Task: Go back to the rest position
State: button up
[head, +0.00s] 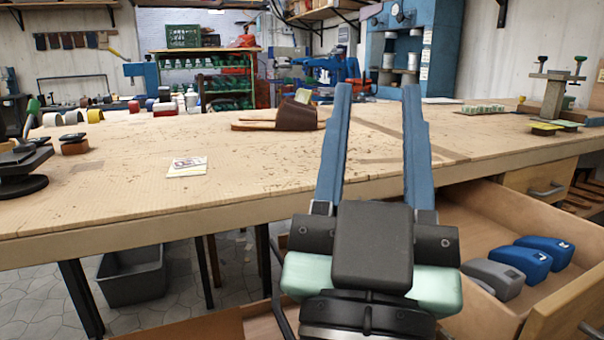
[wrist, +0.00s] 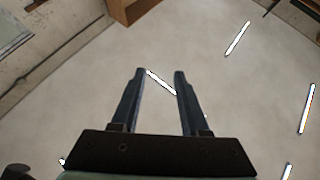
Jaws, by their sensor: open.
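My gripper (head: 376,90) points up and away in the head view, in front of the workbench (head: 240,205). Its two long blue fingers stand apart with nothing between them. In the wrist view the gripper (wrist: 159,72) is also open and empty, and it faces the pale ceiling with its bright light strips. The fingers overlap the bench top in the head view, and I cannot tell how far above it they are.
An open drawer (head: 455,205) at the right holds blue and grey objects (head: 545,252). A brown leather piece (head: 296,115) and a small card (head: 187,166) lie on the bench. A grey bin (head: 131,275) stands below.

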jog(key=s+a+r+n+t+y, duration=0.2)
jog(key=a+r+y, duration=0.3)
jog(key=a+r, duration=0.1)
notch_tip(320, 180, up, 38)
jog(key=y+p, duration=0.1)
jog(key=p, duration=3.6)
jog(key=shift+a+f+n, duration=0.15)
jog(key=shift+a+n, duration=0.05)
jog(key=shift+n, duration=0.1)
